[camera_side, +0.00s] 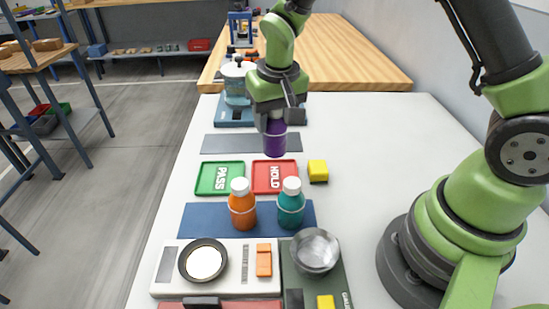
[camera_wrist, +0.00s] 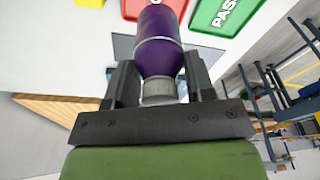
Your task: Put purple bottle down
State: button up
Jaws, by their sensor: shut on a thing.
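The purple bottle (camera_side: 275,141) hangs upright under my gripper (camera_side: 277,113) in the side view. It appears over or just at the grey mat (camera_side: 226,145), behind the red HOLD tray (camera_side: 273,176). I cannot tell whether its base touches the mat. In the wrist view the purple bottle (camera_wrist: 160,48) has its pale cap between the two dark fingers of my gripper (camera_wrist: 158,88). The gripper is shut on the bottle near its cap.
A green PASS tray (camera_side: 219,178) and a yellow block (camera_side: 318,171) flank the HOLD tray. Orange (camera_side: 242,207) and teal (camera_side: 290,206) bottles stand on a blue mat (camera_side: 196,219) in front. White table lies free at right.

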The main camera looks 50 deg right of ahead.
aim_at(274, 146)
notch_tip(274, 146, down, 7)
jog(key=shift+r, duration=0.1)
dwell(0.4)
jog(key=o, duration=1.1)
